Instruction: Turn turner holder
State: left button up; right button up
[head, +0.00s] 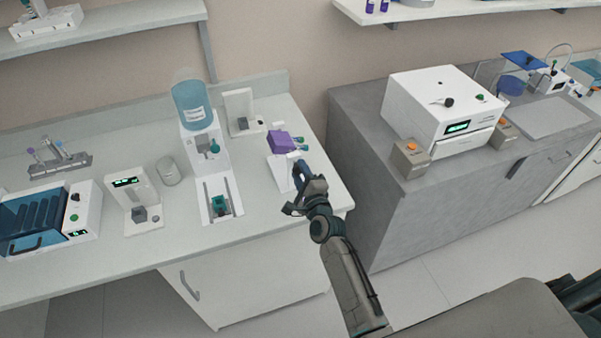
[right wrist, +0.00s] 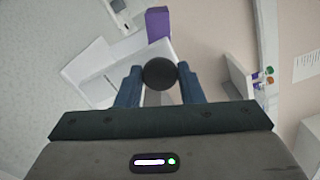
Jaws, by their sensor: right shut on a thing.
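The turner (head: 279,172) is a white stand near the right end of the light counter, with a purple holder (head: 281,142) on its top. The purple holder also shows at the top of the right wrist view (right wrist: 158,22). My right gripper (head: 297,184) is at the front of the turner. In the right wrist view its two blue fingers are shut on a round black knob (right wrist: 159,73), one on each side. In the head view the knob is hidden by the gripper. My left gripper is in neither view.
Left of the turner stand a white dispenser with a blue bottle (head: 192,105) and a small white device (head: 240,112). A grey bench (head: 352,130) with a white box machine (head: 440,105) stands to the right, across a gap.

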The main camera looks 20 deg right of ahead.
jog(key=shift+m, duration=1.9)
jog(key=shift+f+m, duration=0.1)
jog(key=shift+m, duration=1.9)
jog(key=o, duration=1)
jog(key=shift+s, duration=0.1)
jog(key=s+b, duration=0.2)
jog(key=s, duration=0.8)
jog(key=shift+s+d, duration=0.2)
jog(key=shift+s, duration=0.1)
jog(key=shift+c, duration=0.5)
